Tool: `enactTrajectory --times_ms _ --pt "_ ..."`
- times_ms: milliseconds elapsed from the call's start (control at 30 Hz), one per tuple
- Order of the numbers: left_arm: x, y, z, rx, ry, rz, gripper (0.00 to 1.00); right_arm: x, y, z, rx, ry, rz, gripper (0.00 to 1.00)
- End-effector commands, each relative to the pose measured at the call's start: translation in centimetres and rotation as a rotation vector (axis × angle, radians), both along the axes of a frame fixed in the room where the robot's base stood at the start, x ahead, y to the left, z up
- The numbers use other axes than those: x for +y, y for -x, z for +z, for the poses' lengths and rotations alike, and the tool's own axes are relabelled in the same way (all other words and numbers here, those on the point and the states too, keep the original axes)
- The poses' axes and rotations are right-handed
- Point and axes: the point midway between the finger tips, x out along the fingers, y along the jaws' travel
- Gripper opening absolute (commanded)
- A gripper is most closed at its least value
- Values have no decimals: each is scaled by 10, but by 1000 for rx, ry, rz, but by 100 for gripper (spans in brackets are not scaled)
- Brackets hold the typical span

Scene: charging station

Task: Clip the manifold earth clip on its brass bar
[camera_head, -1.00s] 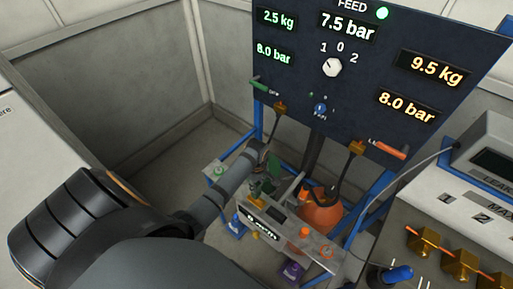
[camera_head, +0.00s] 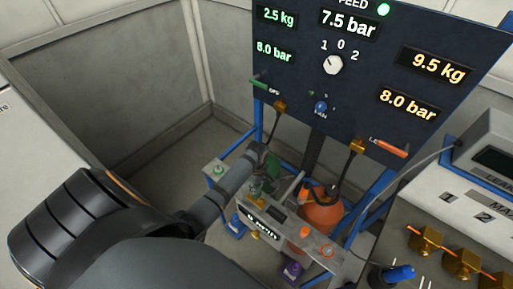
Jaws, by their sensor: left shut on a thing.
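My left arm comes in from the lower left, and its gripper (camera_head: 259,182) is small and partly hidden above the grey bench. The gripper is shut on a green clip-like thing (camera_head: 264,190), which I take to be the manifold earth clip. Its jaws are too small to make out. A small brass-yellow piece (camera_head: 254,202) shows just below the clip, at the bench's near left side; I cannot tell whether it is the brass bar or whether the clip touches it. My right gripper is not in view.
A dark panel (camera_head: 300,100) with readouts stands behind. An orange round vessel (camera_head: 322,216) is right of the clip. The bench (camera_head: 310,243) carries a small display (camera_head: 264,228). Brass fittings (camera_head: 426,240) line a pale unit at the right. Blue posts stand close around.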

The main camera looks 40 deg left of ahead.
Motion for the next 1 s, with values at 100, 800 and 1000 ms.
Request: enactTrajectory --times_ms 100,800,1000 --pt "0 0 -3 -1 0 0 0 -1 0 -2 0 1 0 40" --pt "0 0 -21 -1 0 0 0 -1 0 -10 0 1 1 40" --pt "0 0 -20 -1 0 0 52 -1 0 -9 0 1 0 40"
